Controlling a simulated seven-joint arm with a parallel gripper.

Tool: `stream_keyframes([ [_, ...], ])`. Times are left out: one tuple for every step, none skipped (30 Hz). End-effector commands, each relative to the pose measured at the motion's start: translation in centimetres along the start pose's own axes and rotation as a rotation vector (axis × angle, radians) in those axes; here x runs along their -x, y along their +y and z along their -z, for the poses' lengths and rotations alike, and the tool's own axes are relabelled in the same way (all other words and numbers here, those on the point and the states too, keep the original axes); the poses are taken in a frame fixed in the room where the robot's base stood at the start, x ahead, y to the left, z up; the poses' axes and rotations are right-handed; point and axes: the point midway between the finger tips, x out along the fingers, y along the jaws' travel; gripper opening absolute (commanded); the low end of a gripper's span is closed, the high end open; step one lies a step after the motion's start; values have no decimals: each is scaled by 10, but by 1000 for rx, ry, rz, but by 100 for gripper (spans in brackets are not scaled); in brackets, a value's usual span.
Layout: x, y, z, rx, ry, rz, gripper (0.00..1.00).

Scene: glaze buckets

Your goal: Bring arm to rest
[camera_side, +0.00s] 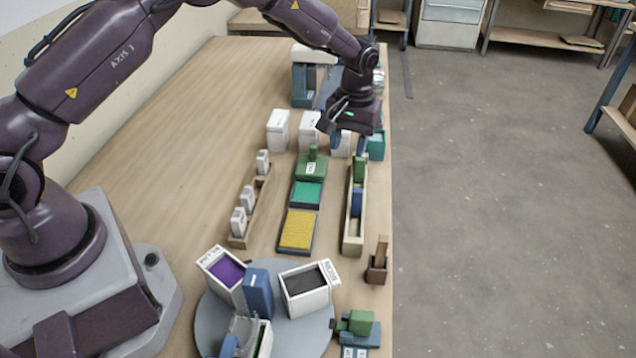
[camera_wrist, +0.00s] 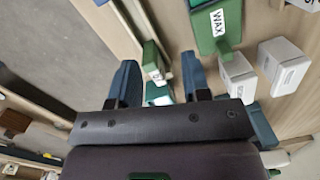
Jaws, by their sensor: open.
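My gripper (camera_side: 345,137) hangs from the dark purple arm over the far right part of the wooden table (camera_side: 180,130), above and in front of white boxes (camera_side: 309,128) and a teal box (camera_side: 376,145). In the wrist view my gripper (camera_wrist: 160,75) shows two blue fingers spread apart. I see nothing held between them. Below them are a green block (camera_wrist: 150,55) and a green box labelled WAX (camera_wrist: 214,25). The gripper's height above these things is hard to tell.
A grey turntable (camera_side: 208,310) with open buckets stands at the front. Trays with teal (camera_side: 307,193) and yellow (camera_side: 297,230) surfaces lie mid-table between two wooden racks, the right one (camera_side: 348,238) holding blocks. The table's left side is clear. Its right edge drops to the floor.

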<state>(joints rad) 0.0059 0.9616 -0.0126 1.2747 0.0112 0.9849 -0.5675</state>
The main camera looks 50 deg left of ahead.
Motion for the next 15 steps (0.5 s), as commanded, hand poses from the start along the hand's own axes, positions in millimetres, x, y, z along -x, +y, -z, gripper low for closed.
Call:
stream_keyframes([
  [15, -6, -10, -45, 3, -1, 44],
  [22, -10, -15, -71, 4, -2, 44],
  [32, -14, -22, -103, 6, -3, 44],
  [39, -18, -28, -126, 9, -4, 44],
  [47, -22, -34, -150, 13, -6, 44],
  [59, -27, -42, -180, 20, -9, 44],
  [67, -32, -48, -203, 26, -11, 44],
  [76, -36, -56, -225, 33, -14, 44],
  [88, -43, -65, -255, 44, -18, 44],
  [98, -48, -73, -278, 54, -22, 44],
  [107, -53, -82, -300, 63, -25, 44],
  [118, -60, -93, -329, 79, -30, 44],
  [126, -66, -102, -348, 91, -34, 44],
  [134, -72, -110, -368, 103, -38, 44],
  [143, -79, -122, -392, 119, -42, 44],
])
